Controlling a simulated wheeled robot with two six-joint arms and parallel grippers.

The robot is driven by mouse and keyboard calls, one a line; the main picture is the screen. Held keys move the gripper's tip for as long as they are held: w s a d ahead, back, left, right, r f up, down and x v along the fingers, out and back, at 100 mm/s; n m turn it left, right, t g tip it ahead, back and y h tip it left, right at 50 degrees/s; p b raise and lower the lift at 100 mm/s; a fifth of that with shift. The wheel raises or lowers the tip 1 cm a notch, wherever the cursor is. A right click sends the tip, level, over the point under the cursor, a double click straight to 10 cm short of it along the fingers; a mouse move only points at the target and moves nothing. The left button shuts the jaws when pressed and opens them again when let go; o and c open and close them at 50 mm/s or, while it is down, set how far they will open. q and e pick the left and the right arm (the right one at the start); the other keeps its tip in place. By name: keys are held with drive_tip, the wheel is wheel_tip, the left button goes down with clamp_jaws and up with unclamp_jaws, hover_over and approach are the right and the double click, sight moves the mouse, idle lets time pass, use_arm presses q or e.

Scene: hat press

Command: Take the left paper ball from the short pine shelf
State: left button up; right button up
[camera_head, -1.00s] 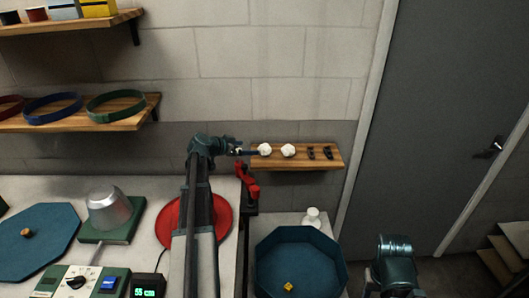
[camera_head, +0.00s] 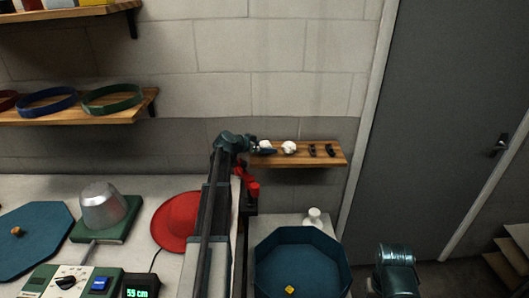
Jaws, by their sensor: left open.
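The short pine shelf (camera_head: 300,160) is on the wall right of centre. The left paper ball (camera_head: 265,145) is white and crumpled, near the shelf's left end, partly hidden by my left gripper. A second paper ball (camera_head: 289,147) sits just right of it. My left gripper (camera_head: 264,151) is open at the left ball, with its jaws over the shelf's left part. Whether a finger touches the ball cannot be told. Of my right arm, only a dark teal part shows at the lower right; its gripper is not in view.
Two small dark items (camera_head: 321,150) lie on the shelf's right part. A grey door (camera_head: 450,130) stands at right.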

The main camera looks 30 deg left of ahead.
sight(264, 142)
use_arm(q)
drive_tip(key=shift+w+f, duration=0.2)
drive_tip(key=shift+w, duration=0.05)
drive_tip(key=shift+r, duration=0.1)
drive_tip(key=c, duration=1.3)
drive_tip(key=shift+r+p, duration=0.25)
drive_tip(key=shift+p, duration=0.05)
drive_tip(key=shift+r+p, duration=1.6)
drive_tip(key=shift+r, duration=0.05)
drive_tip(key=s+d, duration=0.3)
drive_tip(key=d, duration=0.1)
drive_tip(key=s+d+p, duration=0.1)
drive_tip(key=s+d, duration=0.3)
drive_tip(key=s+d+r, duration=0.1)
drive_tip(key=s+d, duration=0.3)
drive_tip(key=shift+r, duration=0.1)
